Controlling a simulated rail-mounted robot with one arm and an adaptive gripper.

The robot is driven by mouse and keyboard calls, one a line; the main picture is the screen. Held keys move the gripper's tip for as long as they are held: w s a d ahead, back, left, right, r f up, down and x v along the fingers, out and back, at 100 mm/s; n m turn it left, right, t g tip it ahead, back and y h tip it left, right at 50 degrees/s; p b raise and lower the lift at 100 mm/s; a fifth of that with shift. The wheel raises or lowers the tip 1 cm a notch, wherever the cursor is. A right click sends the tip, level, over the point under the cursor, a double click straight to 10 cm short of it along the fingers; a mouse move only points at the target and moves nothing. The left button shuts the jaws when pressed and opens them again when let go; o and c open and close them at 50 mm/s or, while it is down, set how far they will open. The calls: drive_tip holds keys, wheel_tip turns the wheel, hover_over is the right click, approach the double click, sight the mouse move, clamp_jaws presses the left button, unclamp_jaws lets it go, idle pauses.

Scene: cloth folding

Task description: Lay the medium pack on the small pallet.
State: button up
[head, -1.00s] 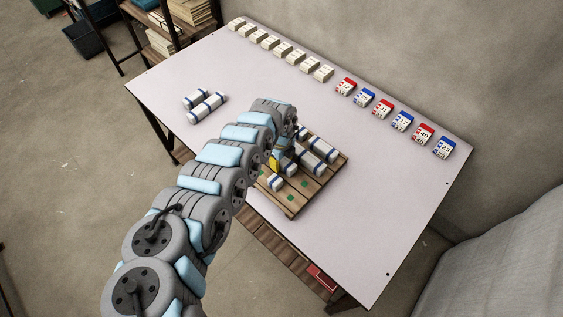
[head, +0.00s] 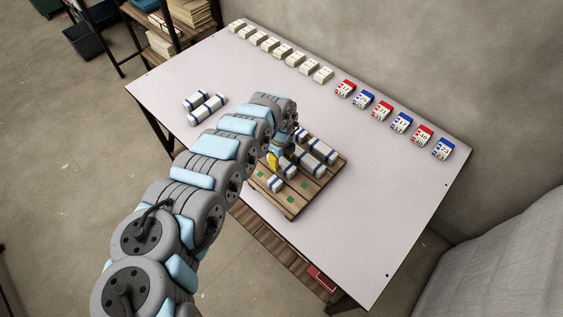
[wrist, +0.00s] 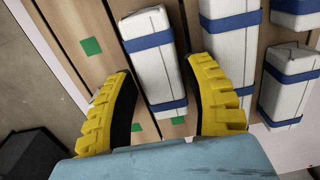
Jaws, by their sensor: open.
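A white pack with blue bands (wrist: 154,62) lies flat on the wooden pallet (wrist: 82,18), seen between my fingers in the wrist view. My gripper (wrist: 165,98) is open, with one yellow finger on each side of this pack. I cannot tell whether either finger touches it. In the head view my gripper (head: 273,160) is low over the left part of the pallet (head: 291,211), partly hidden by my arm. Several more banded packs lie on the pallet, including one near its front (head: 275,185). The pack sizes are hard to tell apart.
A row of white blocks (head: 282,51) and red and blue numbered cards (head: 382,110) line the table's back edge. Green squares (wrist: 91,46) mark the pallet. The table's right side (head: 390,200) is clear.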

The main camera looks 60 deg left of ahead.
sight(282, 161)
wheel_tip(282, 161, up, 8)
drive_tip(key=shift+a+r+p, duration=0.15)
drive_tip(key=shift+r+p, duration=0.1)
drive_tip(key=shift+p, duration=0.55)
drive_tip(key=shift+r, duration=0.35)
